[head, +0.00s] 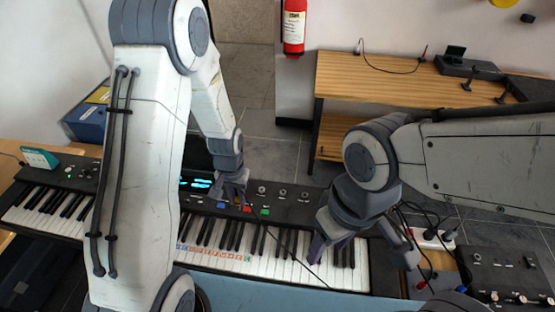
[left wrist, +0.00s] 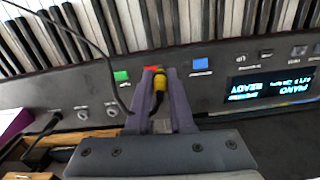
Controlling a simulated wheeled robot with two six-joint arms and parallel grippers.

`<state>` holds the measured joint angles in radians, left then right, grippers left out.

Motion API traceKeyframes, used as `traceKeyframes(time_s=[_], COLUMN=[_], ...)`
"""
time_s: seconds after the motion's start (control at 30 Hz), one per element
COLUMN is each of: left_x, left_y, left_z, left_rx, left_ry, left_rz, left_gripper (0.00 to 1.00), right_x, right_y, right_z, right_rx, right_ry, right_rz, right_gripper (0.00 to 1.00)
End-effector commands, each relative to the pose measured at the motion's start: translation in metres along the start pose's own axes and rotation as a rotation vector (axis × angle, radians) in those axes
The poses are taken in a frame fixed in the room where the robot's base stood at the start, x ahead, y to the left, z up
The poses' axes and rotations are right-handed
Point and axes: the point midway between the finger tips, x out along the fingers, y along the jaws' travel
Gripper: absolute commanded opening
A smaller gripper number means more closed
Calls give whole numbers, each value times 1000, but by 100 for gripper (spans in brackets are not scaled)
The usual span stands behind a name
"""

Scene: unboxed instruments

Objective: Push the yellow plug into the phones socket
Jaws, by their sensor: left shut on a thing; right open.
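My left gripper (head: 233,196) is shut on the yellow plug (left wrist: 160,84), which sits between its two fingers in the left wrist view. A black cable (left wrist: 108,72) runs off beside it across the keys. The gripper is over the keyboard's dark panel (head: 325,208), by the red button (left wrist: 158,128). Several round fittings (left wrist: 83,115) on the panel lie to the left of the gripper in the left wrist view; I cannot read which is the phones socket. My right gripper (head: 366,268) is open over the right end of the keyboard.
The piano keys (head: 275,262) run in front of the panel. A green button (left wrist: 121,76) and a blue button (left wrist: 200,63) flank the fingers. A lit display (left wrist: 270,86) is at the right. A power strip (head: 433,238) and a dark mixer (head: 505,275) stand right of the keyboard.

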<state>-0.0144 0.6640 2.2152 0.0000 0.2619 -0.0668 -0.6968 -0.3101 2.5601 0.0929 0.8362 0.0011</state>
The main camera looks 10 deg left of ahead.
Motion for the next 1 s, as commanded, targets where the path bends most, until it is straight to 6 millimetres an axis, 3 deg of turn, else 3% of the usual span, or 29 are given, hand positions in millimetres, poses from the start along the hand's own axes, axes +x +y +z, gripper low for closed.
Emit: traceKeyframes(time_s=[0.2,0.4,0.67,1.0], left_x=[-17,-29,-21,9], left_y=[16,28,30,30], left_z=[-55,-85,-88,-87], left_rx=[400,663,705,702], left_ry=[5,1,0,-2], left_rz=[-1,0,0,1], left_gripper=[0,0,0,0], right_x=[-7,-9,-1,24], right_y=[0,-1,0,2], right_z=[0,0,0,1], right_rx=[0,0,0,-1], right_ry=[0,0,0,0], right_rz=[0,0,0,0], right_gripper=[59,59,59,59])
